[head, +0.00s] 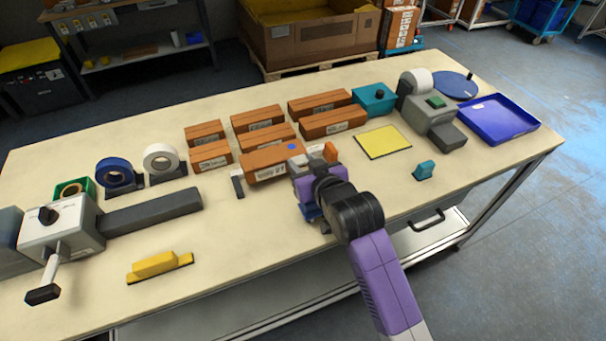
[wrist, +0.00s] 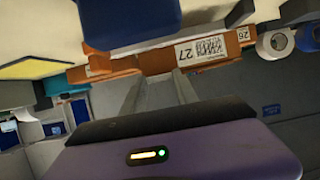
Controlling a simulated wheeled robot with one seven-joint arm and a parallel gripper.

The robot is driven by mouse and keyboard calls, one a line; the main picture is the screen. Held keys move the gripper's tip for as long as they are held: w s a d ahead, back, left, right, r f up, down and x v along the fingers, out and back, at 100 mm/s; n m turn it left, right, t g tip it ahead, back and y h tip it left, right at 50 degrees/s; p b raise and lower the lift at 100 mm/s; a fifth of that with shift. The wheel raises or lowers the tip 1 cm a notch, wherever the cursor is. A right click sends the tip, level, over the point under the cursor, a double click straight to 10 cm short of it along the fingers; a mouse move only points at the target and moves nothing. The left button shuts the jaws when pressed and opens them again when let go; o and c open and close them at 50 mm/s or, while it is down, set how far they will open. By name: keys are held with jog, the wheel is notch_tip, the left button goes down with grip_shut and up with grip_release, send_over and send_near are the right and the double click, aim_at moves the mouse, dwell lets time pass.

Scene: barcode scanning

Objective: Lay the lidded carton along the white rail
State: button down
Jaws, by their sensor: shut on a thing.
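A long orange-brown carton (head: 265,162) with a blue dot on top and a white label on its side is at the middle of the table. My gripper (head: 300,165) is shut on its right part. In the wrist view the grey fingers (wrist: 160,82) reach the carton (wrist: 158,60), whose label reads 27. I take it for the lidded carton; its lid seam is too small to tell. A short white piece with a dark foot (head: 238,183) stands at the carton's left end and may be part of the white rail. The rest of any rail is hidden by the carton and gripper.
Several similar cartons (head: 325,122) stand in rows just behind. A yellow mat (head: 383,142), a teal block (head: 424,170) and a blue tray (head: 500,119) lie to the right. Tape rolls (head: 160,158) and a grey device (head: 60,233) are left.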

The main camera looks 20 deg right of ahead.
notch_tip(320, 180, down, 4)
jog(key=shift+f, duration=0.1)
jog(key=c, duration=0.9)
grip_release()
jog(key=shift+c, duration=0.2)
jog(key=v, duration=1.2)
jog(key=shift+b, duration=0.4)
